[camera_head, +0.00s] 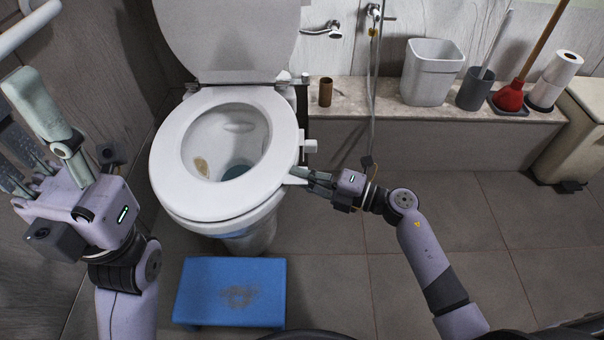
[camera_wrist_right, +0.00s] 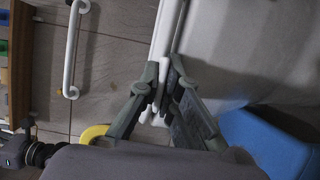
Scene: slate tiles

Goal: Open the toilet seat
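The toilet seat (camera_head: 170,150) is a white ring lying flat on the bowl, and the lid (camera_head: 228,40) stands raised behind it. My right gripper (camera_head: 297,176) is at the seat's right edge. In the right wrist view, its fingertips (camera_wrist_right: 165,82) are close together at the white edge of the seat (camera_wrist_right: 166,30). A narrow white part shows between them, but I cannot tell whether they clamp it. My left gripper (camera_head: 32,135) is open and empty, raised at the left, away from the toilet.
A blue stool (camera_head: 230,292) stands in front of the toilet. A ledge (camera_head: 385,108) on the right holds a brown roll (camera_head: 325,92), a white bin (camera_head: 432,72), a brush holder (camera_head: 475,89), a red plunger (camera_head: 508,97) and toilet paper (camera_head: 555,80). A hose hangs nearby.

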